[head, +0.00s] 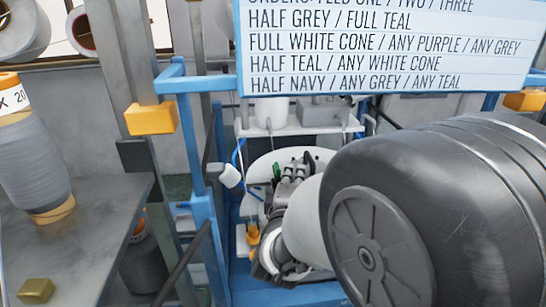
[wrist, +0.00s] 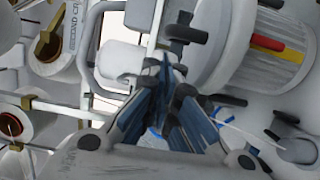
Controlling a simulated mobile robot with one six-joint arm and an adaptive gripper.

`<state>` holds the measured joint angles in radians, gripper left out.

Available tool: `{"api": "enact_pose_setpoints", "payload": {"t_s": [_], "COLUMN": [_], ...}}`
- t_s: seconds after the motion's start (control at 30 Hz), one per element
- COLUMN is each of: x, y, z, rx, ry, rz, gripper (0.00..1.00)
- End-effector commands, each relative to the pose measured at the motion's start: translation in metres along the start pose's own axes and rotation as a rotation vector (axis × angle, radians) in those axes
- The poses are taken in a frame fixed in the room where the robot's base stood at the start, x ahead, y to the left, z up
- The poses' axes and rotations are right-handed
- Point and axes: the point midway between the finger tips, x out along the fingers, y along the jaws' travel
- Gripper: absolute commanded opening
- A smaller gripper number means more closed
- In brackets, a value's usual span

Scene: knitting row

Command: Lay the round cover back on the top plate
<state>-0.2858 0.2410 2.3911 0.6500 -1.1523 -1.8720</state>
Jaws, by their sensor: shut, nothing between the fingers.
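A large white disc (head: 318,154) shows behind my gripper (head: 298,162) in the head view, inside the blue frame. I cannot tell whether it is the round cover or part of the machine; my arm hides its lower part. My gripper is shut and empty in front of the disc. In the wrist view, my gripper (wrist: 173,78) has its blue-padded fingers together, with nothing between them. A white round drum (wrist: 240,40) with a broad rim lies to their upper right. I cannot make out the top plate for certain.
The blue frame (head: 202,150) and its orange-blocked post (head: 150,118) stand left of my arm. A white shelf (head: 300,130) crosses behind it. A grey table (head: 95,235) with a grey yarn cone (head: 32,155) is at the left. A sign (head: 390,45) hangs above. Several rods and wires surround my fingers.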

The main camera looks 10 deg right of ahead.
Motion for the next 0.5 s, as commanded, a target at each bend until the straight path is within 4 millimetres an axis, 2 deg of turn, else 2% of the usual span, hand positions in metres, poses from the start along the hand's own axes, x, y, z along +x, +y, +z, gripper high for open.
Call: {"api": "enact_pose_setpoints", "payload": {"t_s": [0.03, 0.2, 0.33, 0.5], "x": [0.010, 0.034, 0.044, 0.047], "y": [0.000, 0.000, 0.000, 0.000], "z": [0.001, 0.000, 0.000, 0.000], "rx": [0.000, 0.001, 0.001, 0.002], "ry": [-0.004, -0.001, -0.001, 0.000], "rz": [-0.001, 0.000, 0.000, 0.000], "gripper": [0.00, 0.00, 0.00, 0.00]}}
